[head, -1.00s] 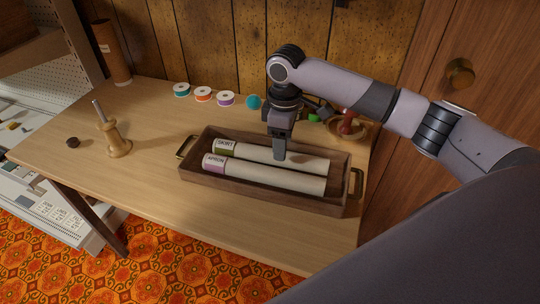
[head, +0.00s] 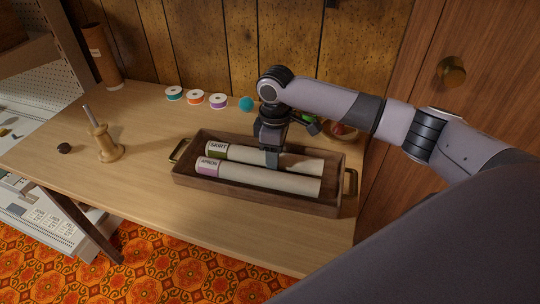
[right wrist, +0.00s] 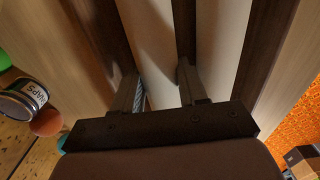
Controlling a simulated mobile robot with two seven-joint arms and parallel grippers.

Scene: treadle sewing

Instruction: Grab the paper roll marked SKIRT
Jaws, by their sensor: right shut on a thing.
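The paper roll marked SKIRT (head: 243,153) has a green band and a white label at its left end. It lies in the back of a dark wooden tray (head: 250,201). My right gripper (head: 271,160) points down over its middle. In the right wrist view, the fingers (right wrist: 160,88) stand on either side of the SKIRT roll (right wrist: 153,35), shut on it. The fingertips are partly hidden between the rolls and the tray. The roll marked APRON (head: 265,181), with a purple band, lies parallel in front, outside the fingers. My left gripper is not in view.
The tray has brass handles, one at the right end (head: 350,183). Behind it are thread spools (head: 196,98), a teal ball (head: 246,104) and a SNAPS tin (right wrist: 22,98). A wooden spindle stand (head: 101,143) stands at left. The table's front left is clear.

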